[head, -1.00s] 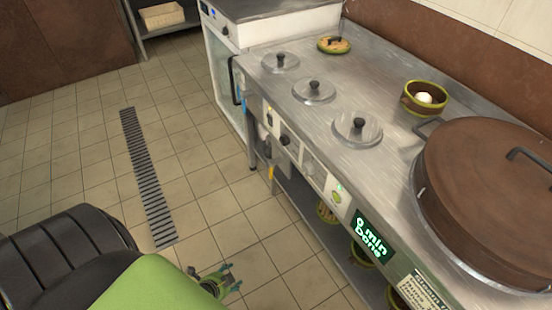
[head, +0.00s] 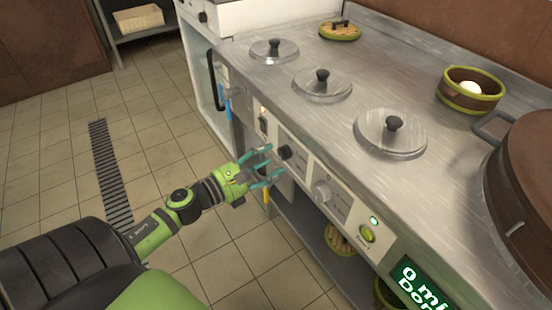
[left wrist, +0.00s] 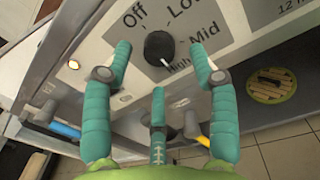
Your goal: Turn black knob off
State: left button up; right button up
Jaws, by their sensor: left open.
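The black knob (head: 285,152) is on the front panel of the steel counter. In the left wrist view the knob (left wrist: 160,47) shows with labels Off, Low, Mid and High around it. Its white mark points down and slightly right, toward High. My left gripper (head: 272,163) is open just in front of the knob, its teal fingers toward the panel. In the left wrist view two fingers lie left and right of the knob and a third lies below; whether any touches it I cannot tell. My right gripper is not in view.
Three lidded pots are set in the counter (head: 300,125). A yellow handle (left wrist: 204,141) hangs below the panel. The tiled floor at left is clear.

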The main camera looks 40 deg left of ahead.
aim_at(281, 155)
pick_arm(q)
jog(key=shift+x, duration=1.5)
jog(key=shift+a, duration=0.1)
jog(key=c, duration=1.1)
jog(key=shift+c, duration=0.2)
